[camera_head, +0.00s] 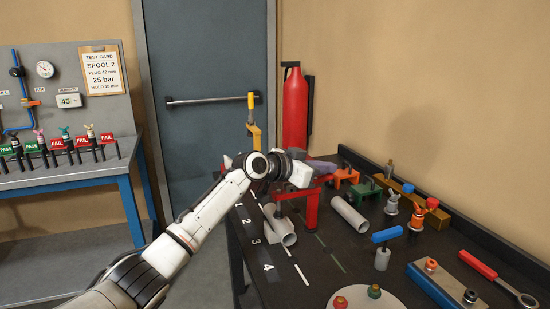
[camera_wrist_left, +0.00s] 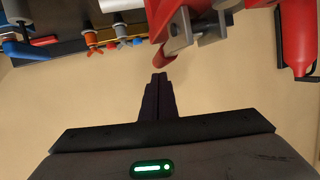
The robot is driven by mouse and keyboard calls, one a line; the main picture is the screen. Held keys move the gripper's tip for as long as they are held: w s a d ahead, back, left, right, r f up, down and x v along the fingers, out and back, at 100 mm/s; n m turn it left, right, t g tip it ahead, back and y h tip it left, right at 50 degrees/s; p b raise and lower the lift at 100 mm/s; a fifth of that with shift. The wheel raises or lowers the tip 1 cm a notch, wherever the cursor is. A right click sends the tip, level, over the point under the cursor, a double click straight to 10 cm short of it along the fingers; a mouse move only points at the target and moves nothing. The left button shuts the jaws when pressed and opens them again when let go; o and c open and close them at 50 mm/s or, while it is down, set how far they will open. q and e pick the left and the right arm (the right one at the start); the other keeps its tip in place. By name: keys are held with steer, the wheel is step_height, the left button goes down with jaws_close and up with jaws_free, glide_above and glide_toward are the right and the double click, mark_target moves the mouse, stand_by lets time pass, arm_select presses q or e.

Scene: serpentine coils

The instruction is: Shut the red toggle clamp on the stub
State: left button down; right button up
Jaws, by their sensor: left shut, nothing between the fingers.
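The red toggle clamp (camera_wrist_left: 172,22) shows at the top of the left wrist view, with grey metal parts (camera_wrist_left: 180,38) and a red rounded end close to my fingertips. In the head view, red parts (camera_head: 312,205) show below and beside my left wrist, which hides much of the clamp. My left gripper (camera_wrist_left: 160,78) is shut and empty, its dark fingers together just short of the red end, with a small gap seeming to show. In the head view the gripper (camera_head: 322,167) is above the bench's far left part. I cannot make out the stub or whether the clamp is shut.
The dark bench (camera_head: 320,275) carries grey pipes (camera_head: 348,213), a blue-handled tool (camera_head: 386,235), a red wrench (camera_head: 500,285) and green and orange clamps. A yellow-handled clamp (camera_head: 252,120) stands behind my wrist. A red extinguisher (camera_head: 295,105) hangs on the wall.

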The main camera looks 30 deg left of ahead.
arm_select(q)
steer(key=s+d+r+p, duration=0.1)
steer(key=s+r+p, duration=0.2)
steer(key=r, duration=1)
steer(key=shift+s+d+r, duration=0.2)
steer(key=shift+s+d, duration=0.05)
steer(key=shift+d, duration=0.1)
